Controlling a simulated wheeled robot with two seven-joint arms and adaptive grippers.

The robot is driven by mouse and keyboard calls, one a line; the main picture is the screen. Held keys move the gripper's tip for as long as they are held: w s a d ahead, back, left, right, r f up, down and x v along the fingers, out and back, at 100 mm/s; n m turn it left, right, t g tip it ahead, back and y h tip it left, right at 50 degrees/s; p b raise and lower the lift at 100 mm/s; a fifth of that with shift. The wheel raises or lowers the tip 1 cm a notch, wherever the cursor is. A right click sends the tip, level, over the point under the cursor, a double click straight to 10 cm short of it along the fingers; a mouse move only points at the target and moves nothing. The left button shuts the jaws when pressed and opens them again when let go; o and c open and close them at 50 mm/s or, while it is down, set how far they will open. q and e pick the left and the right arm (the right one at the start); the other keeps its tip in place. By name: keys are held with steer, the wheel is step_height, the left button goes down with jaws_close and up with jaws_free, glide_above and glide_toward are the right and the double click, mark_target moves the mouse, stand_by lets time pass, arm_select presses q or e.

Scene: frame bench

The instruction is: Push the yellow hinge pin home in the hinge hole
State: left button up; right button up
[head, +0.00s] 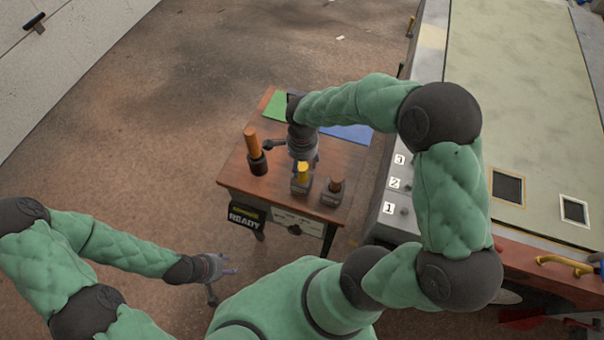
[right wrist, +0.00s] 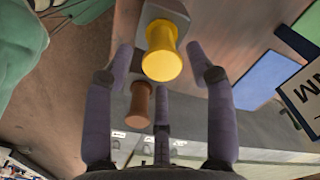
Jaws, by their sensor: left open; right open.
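The yellow hinge pin (head: 302,172) stands upright in a dark block on the small wooden table (head: 239,180). In the right wrist view the yellow pin (right wrist: 162,62) shows end-on in its grey block (right wrist: 172,12). My right gripper (head: 305,162) is open directly above the yellow pin, pointing down. Its fingers (right wrist: 161,72) spread around the pin's end with visible gaps at the sides. My left gripper (head: 222,271) is open and empty, low in front of the table. I cannot make out the hinge hole in either view.
A brown pin (head: 335,184) in its own block stands just right of the yellow one. An orange cylinder (head: 251,142) in a black holder stands at the table's left. Green (head: 276,106) and blue (head: 352,132) patches lie at the back. A large panelled bench (head: 520,110) is on the right.

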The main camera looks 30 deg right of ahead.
mark_target(302, 177)
step_height(302, 177, down, 4)
steer(key=shift+w+a+f, duration=0.1)
steer(key=shift+f, duration=0.05)
jaws_close()
